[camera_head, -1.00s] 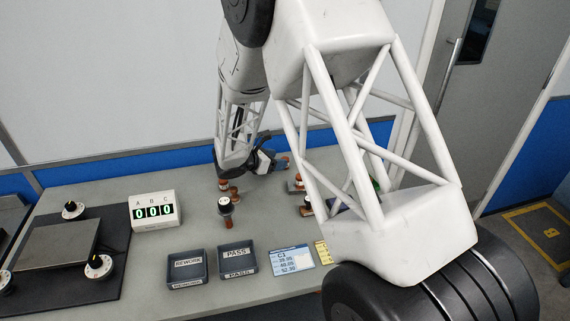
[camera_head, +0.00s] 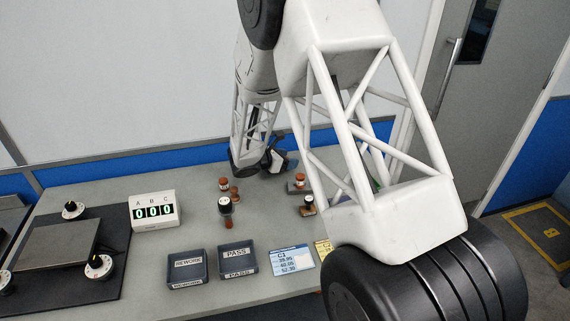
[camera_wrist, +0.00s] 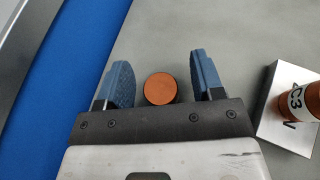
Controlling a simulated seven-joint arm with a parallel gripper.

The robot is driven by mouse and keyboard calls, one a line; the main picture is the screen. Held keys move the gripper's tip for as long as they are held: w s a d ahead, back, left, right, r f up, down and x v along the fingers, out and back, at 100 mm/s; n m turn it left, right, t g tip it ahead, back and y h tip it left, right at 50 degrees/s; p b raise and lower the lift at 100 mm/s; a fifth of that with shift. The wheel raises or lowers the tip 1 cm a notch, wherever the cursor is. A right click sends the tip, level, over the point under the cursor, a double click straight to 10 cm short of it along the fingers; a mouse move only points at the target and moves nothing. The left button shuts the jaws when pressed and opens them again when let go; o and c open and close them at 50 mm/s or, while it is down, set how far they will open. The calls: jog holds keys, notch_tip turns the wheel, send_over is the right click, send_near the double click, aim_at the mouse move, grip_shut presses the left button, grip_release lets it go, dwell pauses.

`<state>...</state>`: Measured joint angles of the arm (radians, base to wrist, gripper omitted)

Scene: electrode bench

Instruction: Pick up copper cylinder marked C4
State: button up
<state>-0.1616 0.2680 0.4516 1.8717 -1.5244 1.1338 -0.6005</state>
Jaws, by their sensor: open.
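My gripper (camera_wrist: 162,72) is open in the wrist view, with one blue finger on each side of a copper cylinder (camera_wrist: 160,88). I see this cylinder end-on as a plain copper disc. No mark shows on it, so I cannot read whether it is C4. It appears apart from both fingers; its depth relative to the fingertips is unclear. In the head view my gripper (camera_head: 280,161) is low at the back of the bench, and the cylinder there is hidden or too small to tell.
In the wrist view a copper cylinder marked C3 (camera_wrist: 297,103) is on a metal block (camera_wrist: 272,128) at the right. In the head view several other copper pieces, including one (camera_head: 223,184) at left, stand nearby. PASS (camera_head: 238,270) and REWORK (camera_head: 187,280) trays are in front.

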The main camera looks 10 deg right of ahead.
jog(key=shift+w+d+f, duration=0.15)
jog(key=shift+d, duration=0.25)
grip_shut()
dwell(0.4)
